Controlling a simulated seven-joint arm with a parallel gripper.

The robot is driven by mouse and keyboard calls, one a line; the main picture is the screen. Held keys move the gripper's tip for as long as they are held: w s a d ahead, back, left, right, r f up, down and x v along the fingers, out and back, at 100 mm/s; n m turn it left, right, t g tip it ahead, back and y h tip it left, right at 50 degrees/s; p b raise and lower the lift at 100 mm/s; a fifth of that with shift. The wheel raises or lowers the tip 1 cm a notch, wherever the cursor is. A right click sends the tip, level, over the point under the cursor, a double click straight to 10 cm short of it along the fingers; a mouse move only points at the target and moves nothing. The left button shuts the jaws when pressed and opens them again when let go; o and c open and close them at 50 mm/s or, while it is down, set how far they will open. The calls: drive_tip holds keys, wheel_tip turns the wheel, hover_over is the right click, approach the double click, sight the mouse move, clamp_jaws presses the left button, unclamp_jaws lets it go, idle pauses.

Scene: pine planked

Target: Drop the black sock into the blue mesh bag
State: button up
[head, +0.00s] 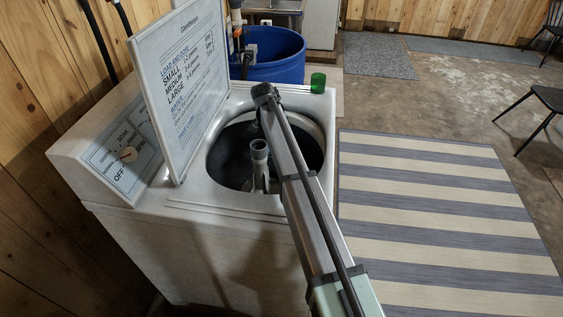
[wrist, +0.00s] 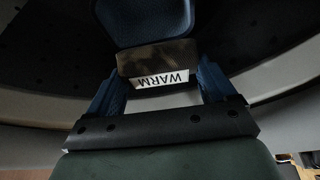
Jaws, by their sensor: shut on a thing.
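My gripper (wrist: 157,75) shows in the wrist view with its two blue fingers on either side of a brownish-grey band with a white tag reading WARM, upside down. The band joins a dark blue fabric-like body, which looks like the blue mesh bag (wrist: 146,20). The gripper is shut on it, over a dark drum with holes. In the head view my arm reaches over the open washing machine (head: 240,202); the fingers and the bag cannot be made out there. I cannot pick out the black sock in either view.
The raised lid (head: 180,85) stands at the left of the drum opening. A grey agitator post (head: 259,152) rises in the drum. A green cup (head: 318,82) stands on the back right corner. A blue barrel (head: 275,62) is behind. A striped rug (head: 430,215) lies right.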

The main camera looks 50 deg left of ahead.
drive_tip(key=d+f+m+h, duration=0.1)
drive_tip(key=m, duration=0.1)
drive_tip(key=w+d+f+m, duration=0.1)
drive_tip(key=d+f+m, duration=0.1)
drive_tip(key=shift+w+h, duration=0.1)
drive_tip(key=shift+h, duration=0.3)
wheel_tip(320, 180, down, 6)
idle(0.3)
drive_tip(key=o, duration=0.9)
drive_tip(key=shift+c, duration=0.2)
drive_tip(key=v, duration=1.3)
drive_tip(key=shift+s+r, duration=0.3)
drive_tip(key=shift+r, duration=0.05)
